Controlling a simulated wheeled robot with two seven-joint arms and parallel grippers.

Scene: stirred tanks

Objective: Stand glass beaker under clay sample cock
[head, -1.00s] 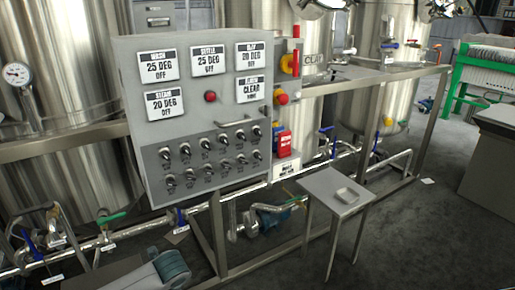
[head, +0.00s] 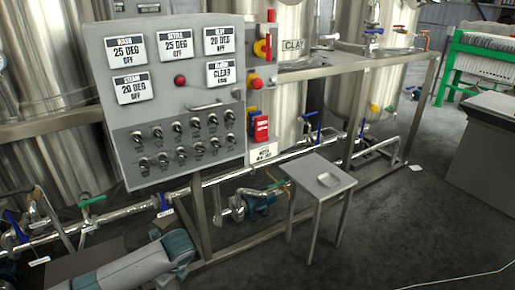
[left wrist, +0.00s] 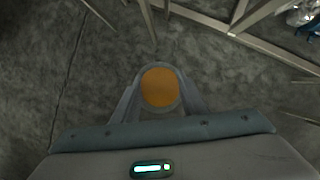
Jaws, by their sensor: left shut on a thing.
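My left gripper (left wrist: 158,100) is shut on a round vessel with an orange inside (left wrist: 159,87), seen from above in the left wrist view. It looks like the glass beaker, but its sides are mostly hidden between the fingers. Bare floor lies beneath it. In the head view my left arm shows at the bottom left; its fingers and the vessel are not visible there. My right gripper is not in view.
The grey control panel (head: 150,60) stands ahead on the left. A grey bench (head: 490,150) is at the right. The floor (head: 400,230) between them is open.

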